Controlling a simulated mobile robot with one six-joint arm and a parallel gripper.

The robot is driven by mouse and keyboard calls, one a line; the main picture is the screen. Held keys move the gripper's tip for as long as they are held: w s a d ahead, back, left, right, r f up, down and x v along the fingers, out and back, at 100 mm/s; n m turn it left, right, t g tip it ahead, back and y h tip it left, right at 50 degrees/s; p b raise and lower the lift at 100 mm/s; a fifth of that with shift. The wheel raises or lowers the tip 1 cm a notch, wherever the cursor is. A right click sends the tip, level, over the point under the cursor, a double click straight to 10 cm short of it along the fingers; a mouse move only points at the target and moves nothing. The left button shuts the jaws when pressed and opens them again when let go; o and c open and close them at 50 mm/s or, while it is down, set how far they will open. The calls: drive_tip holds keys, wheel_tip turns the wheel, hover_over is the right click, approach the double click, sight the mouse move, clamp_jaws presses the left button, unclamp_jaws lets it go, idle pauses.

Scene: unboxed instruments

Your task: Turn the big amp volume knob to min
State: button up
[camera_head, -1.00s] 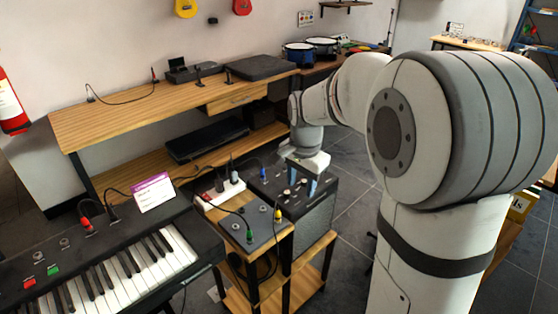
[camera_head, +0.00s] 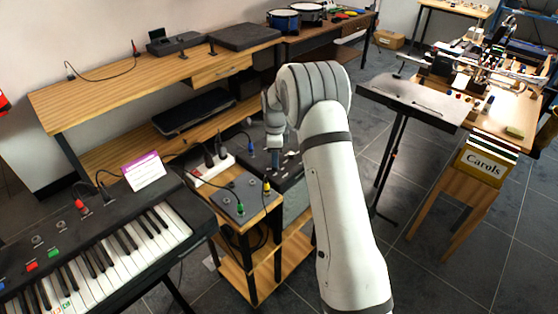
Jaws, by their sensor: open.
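The amp (camera_head: 292,176) is a black box with controls on its top, standing behind the small wooden stand in the middle of the view. My arm covers much of it. My gripper (camera_head: 275,160) points down over the amp's top with its blue-grey fingers, open. I cannot make out the big volume knob or its setting, nor whether the fingers touch anything.
A wooden stand (camera_head: 262,282) carries a grey jack box (camera_head: 243,200) with plugs and a white power strip (camera_head: 213,170) beside the amp. A keyboard (camera_head: 125,240) is at lower left. A wooden desk (camera_head: 120,90) stands behind. A black music stand (camera_head: 412,105) is on the right.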

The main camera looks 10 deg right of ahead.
drive_tip(key=shift+f, duration=1.65)
drive_tip(key=shift+c, duration=0.2)
